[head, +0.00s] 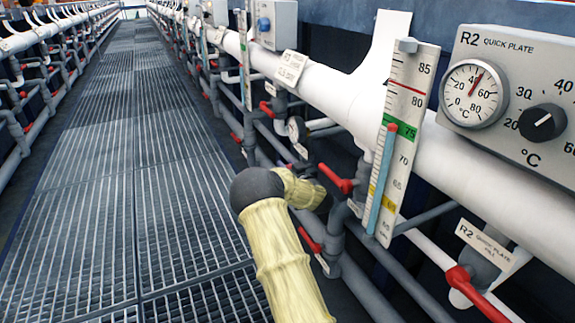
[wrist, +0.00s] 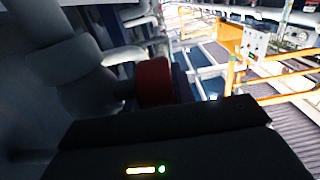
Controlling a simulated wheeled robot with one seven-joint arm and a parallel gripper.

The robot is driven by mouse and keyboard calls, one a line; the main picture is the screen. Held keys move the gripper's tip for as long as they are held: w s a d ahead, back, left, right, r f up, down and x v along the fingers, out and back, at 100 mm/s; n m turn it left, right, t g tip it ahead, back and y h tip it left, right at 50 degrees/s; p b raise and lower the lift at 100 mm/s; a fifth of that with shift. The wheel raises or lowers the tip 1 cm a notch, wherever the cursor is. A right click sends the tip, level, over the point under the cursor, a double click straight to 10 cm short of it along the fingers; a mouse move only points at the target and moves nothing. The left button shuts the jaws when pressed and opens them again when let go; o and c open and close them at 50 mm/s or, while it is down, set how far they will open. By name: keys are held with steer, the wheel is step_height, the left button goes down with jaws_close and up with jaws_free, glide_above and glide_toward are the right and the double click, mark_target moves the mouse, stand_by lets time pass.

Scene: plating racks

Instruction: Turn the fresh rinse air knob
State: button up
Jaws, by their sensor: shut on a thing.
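A red round knob (wrist: 154,82) on a short dark stem shows in the middle of the wrist view, next to thick grey pipes. No label on it can be read, so I cannot tell from the frames that it is the fresh rinse air knob. My gripper (wrist: 172,103) is a dark body across the bottom of the wrist view, shut on the red knob; its fingertips are mostly hidden.
The R2 quick plate panel (head: 518,70) has a dial and a black knob. A tall scale (head: 409,140) and red-handled valves (head: 336,178) stand close to my arm. A white pipe (head: 352,100) runs along the rack. The grated walkway (head: 110,190) at left is clear.

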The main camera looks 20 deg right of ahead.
steer(key=p, duration=0.3)
steer(key=shift+r+g, duration=0.3)
steer(key=shift+g, duration=0.1)
steer(key=shift+w+f+g+p, duration=0.1)
steer(key=shift+f+g+p, duration=0.2)
steer(key=shift+p, duration=0.3)
steer(key=o, duration=0.7)
steer(key=shift+f, duration=0.1)
steer(key=shift+f+b, duration=0.2)
steer(key=shift+b, duration=1.05)
steer(key=t+b, duration=0.1)
steer(key=b, duration=0.2)
steer(key=shift+r+t, duration=0.15)
steer(key=shift+t, duration=0.15)
